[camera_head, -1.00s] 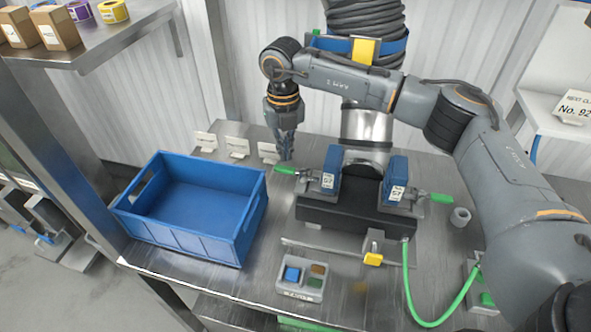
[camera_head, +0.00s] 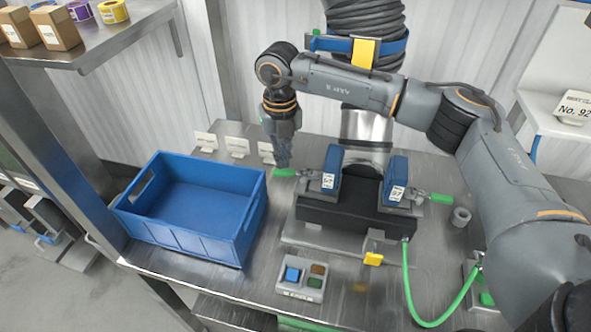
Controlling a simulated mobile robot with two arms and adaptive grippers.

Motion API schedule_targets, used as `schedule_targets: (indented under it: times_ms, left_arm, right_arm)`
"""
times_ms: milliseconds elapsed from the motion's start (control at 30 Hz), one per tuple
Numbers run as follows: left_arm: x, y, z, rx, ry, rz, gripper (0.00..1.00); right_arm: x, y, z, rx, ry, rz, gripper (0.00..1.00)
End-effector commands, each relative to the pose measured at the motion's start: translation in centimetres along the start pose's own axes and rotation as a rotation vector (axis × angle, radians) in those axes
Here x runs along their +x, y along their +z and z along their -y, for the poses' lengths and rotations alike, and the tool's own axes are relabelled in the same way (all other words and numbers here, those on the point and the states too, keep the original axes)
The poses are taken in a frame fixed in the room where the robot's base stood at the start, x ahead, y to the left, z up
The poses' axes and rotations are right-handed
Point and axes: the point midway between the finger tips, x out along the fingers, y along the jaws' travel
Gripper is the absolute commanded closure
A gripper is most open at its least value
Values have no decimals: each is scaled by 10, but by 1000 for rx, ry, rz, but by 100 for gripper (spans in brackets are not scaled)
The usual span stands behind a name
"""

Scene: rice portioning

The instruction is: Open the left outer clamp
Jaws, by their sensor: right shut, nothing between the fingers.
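The left outer clamp shows as a green handle (camera_head: 284,172) sticking out to the left of the left blue block (camera_head: 330,167) on the black fixture. My right gripper (camera_head: 283,162) points down with its fingers shut and empty. Its tips are right at the green handle, just above or behind it; I cannot tell whether they touch. A matching right clamp with a green handle (camera_head: 441,198) sticks out to the right of the right blue block (camera_head: 397,182). My left gripper is not in view.
A blue crate (camera_head: 190,243) stands left of the fixture. Small white card holders (camera_head: 237,146) stand behind it. A button box (camera_head: 301,279) sits in front, and a yellow-tipped lever (camera_head: 373,259) is at the fixture's front. A green hose (camera_head: 410,300) runs at the right.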

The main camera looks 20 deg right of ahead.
Motion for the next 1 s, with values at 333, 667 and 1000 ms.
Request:
schedule_targets:
  times_ms: [333, 667, 1000]
  left_arm:
    - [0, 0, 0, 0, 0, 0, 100]
    - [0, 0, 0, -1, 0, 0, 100]
    - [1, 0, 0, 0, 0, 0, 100]
  right_arm:
    - [1, -9, -4, -2, 0, -1, 100]
    - [0, -20, -10, 0, 0, -1, 100]
    - [1, -33, -11, -2, 0, -2, 100]
